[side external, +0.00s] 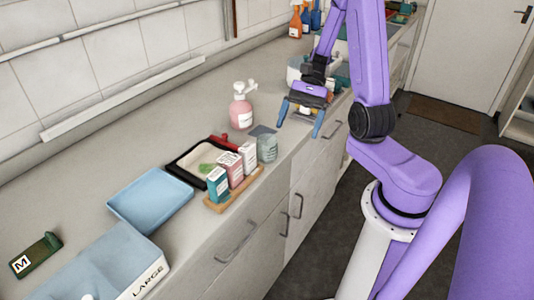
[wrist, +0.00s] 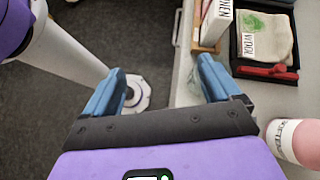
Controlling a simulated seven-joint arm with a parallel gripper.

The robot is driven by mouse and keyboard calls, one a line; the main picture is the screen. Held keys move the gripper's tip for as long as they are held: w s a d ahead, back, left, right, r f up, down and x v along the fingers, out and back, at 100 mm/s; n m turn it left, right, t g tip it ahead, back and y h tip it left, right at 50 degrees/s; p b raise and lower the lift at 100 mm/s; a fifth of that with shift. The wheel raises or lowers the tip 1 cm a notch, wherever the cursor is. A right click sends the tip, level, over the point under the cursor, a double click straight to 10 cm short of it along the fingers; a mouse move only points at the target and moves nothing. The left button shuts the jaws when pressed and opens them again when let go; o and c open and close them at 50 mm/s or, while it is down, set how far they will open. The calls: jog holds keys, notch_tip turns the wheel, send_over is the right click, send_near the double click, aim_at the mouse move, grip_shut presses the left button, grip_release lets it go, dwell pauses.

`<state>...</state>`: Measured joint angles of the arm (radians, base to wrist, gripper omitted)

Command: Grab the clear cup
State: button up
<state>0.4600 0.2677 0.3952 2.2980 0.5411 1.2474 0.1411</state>
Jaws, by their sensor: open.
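The clear cup (side external: 267,149) is a small translucent, greenish vessel standing on the counter near its front edge, at the end of a row of small boxes. My gripper (side external: 300,120) is open and empty, raised to the right of the cup in the side view and apart from it. In the wrist view the blue fingers of my gripper (wrist: 162,72) are spread wide, with floor and the counter's front edge between and beyond them. A pale translucent patch shows beside the right finger there; I cannot tell whether it is the cup.
A wooden rack (side external: 238,194) holds several small boxes beside a black tray (side external: 187,164) with a red handle. A pink pump bottle (side external: 241,110) stands behind the cup.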

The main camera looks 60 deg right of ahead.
jog(key=s+d+f+m+t+y, duration=0.1)
jog(key=d+m+t+y, duration=0.1)
jog(key=d+m+t, duration=0.65)
jog(key=m+t, duration=0.1)
jog(key=m, duration=0.1)
send_near(258, 150)
jog(key=shift+h, duration=0.4)
jog(key=x, duration=0.7)
jog(key=shift+w+a, duration=0.1)
jog(key=shift+w, duration=0.05)
jog(key=shift+c, duration=0.3)
jog(key=c, duration=1)
